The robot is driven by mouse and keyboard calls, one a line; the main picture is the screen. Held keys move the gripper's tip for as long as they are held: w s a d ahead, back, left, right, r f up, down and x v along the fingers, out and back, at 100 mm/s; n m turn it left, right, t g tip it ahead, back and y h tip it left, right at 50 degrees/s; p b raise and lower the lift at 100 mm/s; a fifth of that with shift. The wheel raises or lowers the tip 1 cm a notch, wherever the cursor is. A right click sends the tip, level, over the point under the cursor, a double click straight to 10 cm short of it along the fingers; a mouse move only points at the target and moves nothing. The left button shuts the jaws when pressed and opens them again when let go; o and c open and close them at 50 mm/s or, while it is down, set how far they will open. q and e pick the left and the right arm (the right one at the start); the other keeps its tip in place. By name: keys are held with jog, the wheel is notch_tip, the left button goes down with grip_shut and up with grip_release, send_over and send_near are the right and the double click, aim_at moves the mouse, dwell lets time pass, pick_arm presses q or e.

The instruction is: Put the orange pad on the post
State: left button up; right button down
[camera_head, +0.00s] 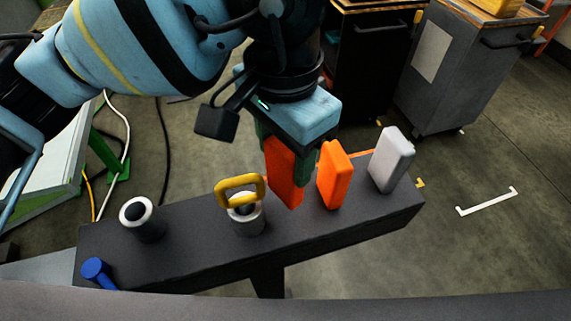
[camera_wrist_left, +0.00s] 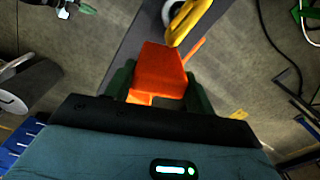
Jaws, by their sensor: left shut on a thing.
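My left gripper (camera_head: 287,170) is shut on a red-orange pad (camera_head: 284,178), held upright over the dark beam (camera_head: 180,250); its lower end is close to the beam, and I cannot tell whether it touches. The held pad also fills the middle of the left wrist view (camera_wrist_left: 162,68), between green fingers. A second, brighter orange pad (camera_head: 335,176) stands right of it. Two grey posts stand on the beam: a bare one with a dark centre (camera_head: 139,217) and one with a yellow ring-shaped handle (camera_head: 241,189) on it. A dark part with green tips, likely my right gripper (camera_wrist_left: 75,9), shows small in the wrist view.
A white pad (camera_head: 391,160) stands at the beam's right end and a blue peg (camera_head: 97,270) at its left end. Dark and grey cabinets (camera_head: 440,65) stand behind. The floor to the right is open, with white marking.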

aim_at(284, 172)
pick_arm(q)
jog(key=shift+f, duration=2.05)
jog(key=o, duration=1)
notch_tip(284, 172, up, 12)
jog(key=shift+r, duration=0.25)
